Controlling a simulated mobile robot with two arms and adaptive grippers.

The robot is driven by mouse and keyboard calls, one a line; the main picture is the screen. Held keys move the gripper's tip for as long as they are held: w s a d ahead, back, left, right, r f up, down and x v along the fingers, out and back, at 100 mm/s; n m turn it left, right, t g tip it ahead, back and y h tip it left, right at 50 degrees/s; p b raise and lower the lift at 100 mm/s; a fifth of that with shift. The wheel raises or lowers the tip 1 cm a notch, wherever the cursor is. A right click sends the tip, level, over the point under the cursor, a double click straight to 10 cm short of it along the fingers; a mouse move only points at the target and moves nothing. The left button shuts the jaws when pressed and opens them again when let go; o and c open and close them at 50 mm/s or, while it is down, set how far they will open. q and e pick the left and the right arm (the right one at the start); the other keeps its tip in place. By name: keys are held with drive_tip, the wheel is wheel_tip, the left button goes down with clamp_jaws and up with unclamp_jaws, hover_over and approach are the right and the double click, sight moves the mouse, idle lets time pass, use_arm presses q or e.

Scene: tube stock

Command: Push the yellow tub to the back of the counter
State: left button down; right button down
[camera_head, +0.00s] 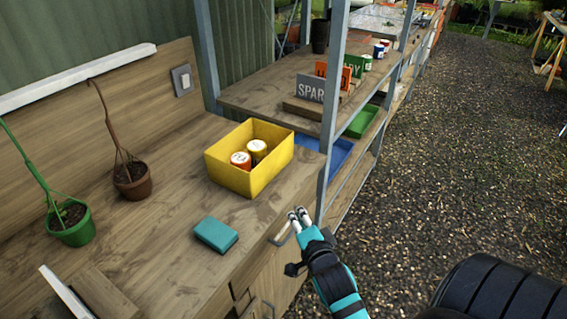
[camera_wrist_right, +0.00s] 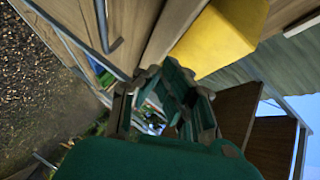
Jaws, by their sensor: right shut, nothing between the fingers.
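The yellow tub (camera_head: 228,176) stands upright on the wooden counter (camera_head: 175,240), near its far end by a metal post. It holds a red tin (camera_head: 241,161) and a yellow tin (camera_head: 257,149), both with white lids. My right gripper (camera_head: 298,214) is shut and empty at the counter's front edge, nearer the camera and right of the tub, apart from it. In the right wrist view the tub (camera_wrist_right: 222,38) shows above and right of the gripper fingers (camera_wrist_right: 165,90). My left gripper is not in view.
A teal block (camera_head: 216,234) lies on the counter in front of the tub. A brown pot (camera_head: 132,182) and a green pot (camera_head: 70,224) with plants stand to the left. Shelving with a metal post (camera_head: 332,100) adjoins the far end. Bare counter lies left of the tub.

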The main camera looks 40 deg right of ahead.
drive_tip(key=d+r+m+t+h, duration=0.2)
drive_tip(key=d+r+m, duration=0.1)
drive_tip(key=r+m, duration=0.25)
drive_tip(key=p, duration=0.2)
approach(280, 152)
drive_tip(key=shift+n, duration=0.45)
drive_tip(key=d, duration=0.2)
drive_tip(key=w+d, duration=0.1)
drive_tip(key=shift+w+d, duration=0.25)
drive_tip(key=shift+d, duration=0.1)
drive_tip(key=shift+w+a+f, duration=0.1)
drive_tip(key=shift+w+a, duration=0.15)
drive_tip(key=shift+w, duration=0.25)
drive_tip(key=shift+w+a, duration=0.3)
drive_tip(key=shift+w, duration=0.25)
drive_tip(key=shift+w+a, duration=0.3)
drive_tip(key=shift+w, duration=0.2)
drive_tip(key=shift+d, duration=0.1)
